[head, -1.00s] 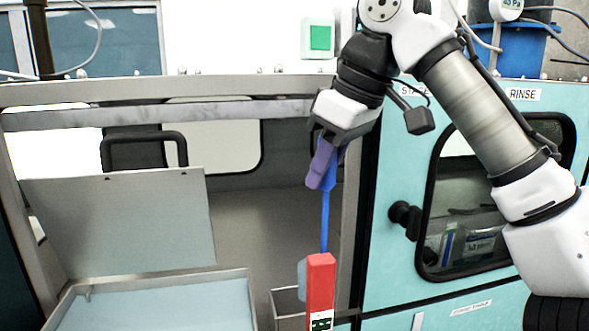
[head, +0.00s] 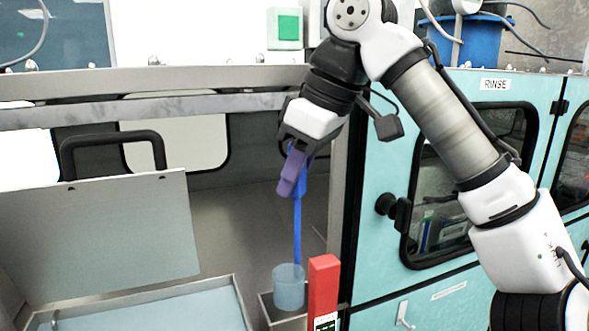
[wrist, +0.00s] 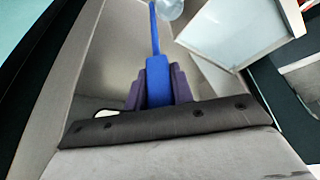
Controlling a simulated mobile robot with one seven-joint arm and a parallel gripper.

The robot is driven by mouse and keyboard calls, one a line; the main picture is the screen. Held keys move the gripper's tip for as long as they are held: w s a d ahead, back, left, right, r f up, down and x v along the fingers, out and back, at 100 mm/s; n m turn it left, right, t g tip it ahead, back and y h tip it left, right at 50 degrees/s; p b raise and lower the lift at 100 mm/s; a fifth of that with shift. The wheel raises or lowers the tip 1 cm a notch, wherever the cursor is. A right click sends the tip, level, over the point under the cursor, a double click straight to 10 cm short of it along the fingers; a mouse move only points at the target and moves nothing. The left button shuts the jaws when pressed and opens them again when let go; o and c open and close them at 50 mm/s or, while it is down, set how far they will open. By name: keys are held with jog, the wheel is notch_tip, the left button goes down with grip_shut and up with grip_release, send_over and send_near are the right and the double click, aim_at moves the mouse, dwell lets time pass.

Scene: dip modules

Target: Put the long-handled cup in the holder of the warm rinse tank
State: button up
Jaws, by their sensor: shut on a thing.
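The long-handled cup has a blue handle (head: 298,222) and a translucent light-blue bowl (head: 289,287). My gripper (head: 291,172), with purple fingers, is shut on the top of the handle, and the cup hangs upright below it. In the wrist view the blue handle (wrist: 158,80) runs between the purple fingers (wrist: 157,88), with part of the bowl (wrist: 171,8) at the top edge. In the head view the bowl appears over a small metal box-like holder (head: 268,312); I cannot tell whether it is inside or above it.
A red post (head: 323,285) stands just right of the bowl. A tank with light-blue contents (head: 150,312) lies at the lower left, its lid (head: 110,235) raised with a black handle. A teal cabinet labelled RINSE (head: 375,270) stands at the right.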

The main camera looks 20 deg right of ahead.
jog(key=shift+f, duration=0.45)
jog(key=o, duration=0.9)
